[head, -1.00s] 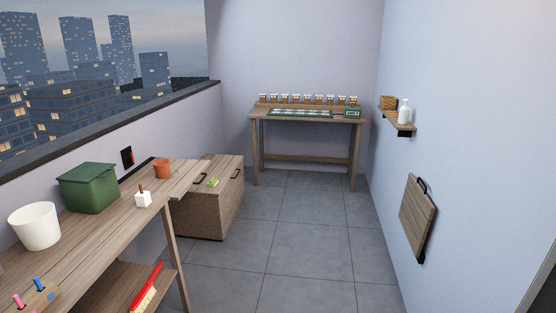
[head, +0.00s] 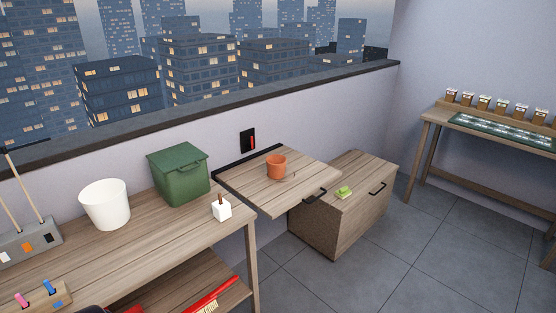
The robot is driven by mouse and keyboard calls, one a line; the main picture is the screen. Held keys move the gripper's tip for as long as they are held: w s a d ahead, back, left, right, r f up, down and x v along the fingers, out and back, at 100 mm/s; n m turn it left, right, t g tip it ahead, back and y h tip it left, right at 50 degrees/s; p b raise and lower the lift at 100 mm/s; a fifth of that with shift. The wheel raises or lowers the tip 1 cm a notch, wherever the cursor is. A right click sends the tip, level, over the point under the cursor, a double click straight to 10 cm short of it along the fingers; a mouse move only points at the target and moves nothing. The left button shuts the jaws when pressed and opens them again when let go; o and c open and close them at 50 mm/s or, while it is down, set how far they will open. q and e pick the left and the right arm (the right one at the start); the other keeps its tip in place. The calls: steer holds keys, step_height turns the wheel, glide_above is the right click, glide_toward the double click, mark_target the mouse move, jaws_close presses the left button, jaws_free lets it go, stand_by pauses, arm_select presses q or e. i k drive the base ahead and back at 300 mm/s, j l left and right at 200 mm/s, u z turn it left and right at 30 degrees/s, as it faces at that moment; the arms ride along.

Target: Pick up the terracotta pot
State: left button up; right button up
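The terracotta pot (head: 276,167) is a small orange-brown pot standing upright on the wooden fold-out leaf (head: 255,188) beside the wall. It is in the middle of the head view, right of the green lidded bin. A thin, faint curved shape shows at its lower right, too small to make out.
A wooden bench holds a white bucket (head: 105,204), a green bin (head: 179,174) and a white block with a brown peg (head: 221,209). A wooden chest (head: 345,213) with a green item on top stands beyond the leaf. Grey tiled floor (head: 420,260) lies open at right.

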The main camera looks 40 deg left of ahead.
mark_target(276, 167)
steer(key=i+u, duration=0.4)
steer(key=i+l+u, duration=0.1)
steer(key=u, duration=0.3)
steer(key=i+l+u, duration=0.2)
steer(key=u, duration=0.2)
steer(key=i+l+u, duration=0.25)
steer(key=u, duration=0.2)
steer(key=i+l+u, duration=0.25)
steer(key=u, duration=0.15)
steer(key=l, duration=0.1)
